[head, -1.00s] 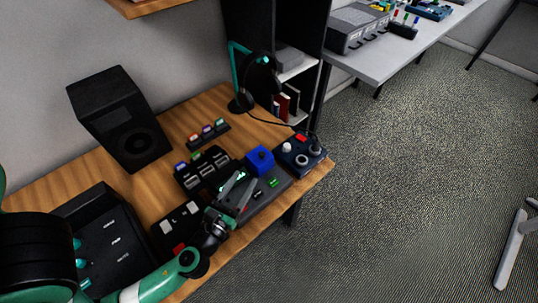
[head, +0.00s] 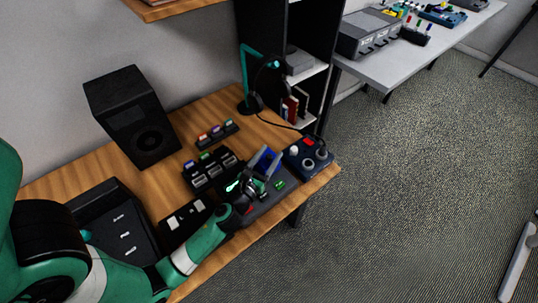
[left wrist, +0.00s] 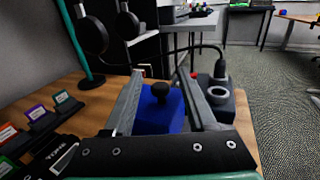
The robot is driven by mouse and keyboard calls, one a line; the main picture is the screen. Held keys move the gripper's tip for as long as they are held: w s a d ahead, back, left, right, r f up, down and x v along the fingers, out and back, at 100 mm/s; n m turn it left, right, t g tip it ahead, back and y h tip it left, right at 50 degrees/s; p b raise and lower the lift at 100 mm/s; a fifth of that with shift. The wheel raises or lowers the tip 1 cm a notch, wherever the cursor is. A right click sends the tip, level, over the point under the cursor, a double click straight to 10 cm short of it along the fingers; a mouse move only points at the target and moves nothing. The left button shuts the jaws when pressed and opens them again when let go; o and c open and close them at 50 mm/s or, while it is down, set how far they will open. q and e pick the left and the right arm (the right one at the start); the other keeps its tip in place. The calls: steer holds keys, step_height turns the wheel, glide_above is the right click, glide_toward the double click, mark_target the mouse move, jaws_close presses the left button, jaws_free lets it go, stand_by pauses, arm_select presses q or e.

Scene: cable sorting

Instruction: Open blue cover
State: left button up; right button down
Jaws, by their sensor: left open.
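The blue cover (head: 267,156) is a small blue box on the dark grey panel (head: 268,199) near the table's right end. It also shows in the left wrist view (left wrist: 158,122), with a dark round knob (left wrist: 160,91) on top. The cover looks shut there. My left gripper (head: 265,160) is open, its two fingers on either side of the cover and knob. In the left wrist view the gripper (left wrist: 160,73) has a clear gap around the knob; I cannot tell whether a finger touches the cover's sides. My right gripper is not in view.
A dark blue box with round sockets (head: 308,156) stands close on the right. Black modules (head: 211,170) and a small labelled rack (head: 217,132) lie to the left. A headphone stand (head: 252,100) and black speaker (head: 132,116) stand behind. The table's front edge is close.

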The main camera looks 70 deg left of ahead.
arm_select(q)
jaws_close()
stand_by(1.3)
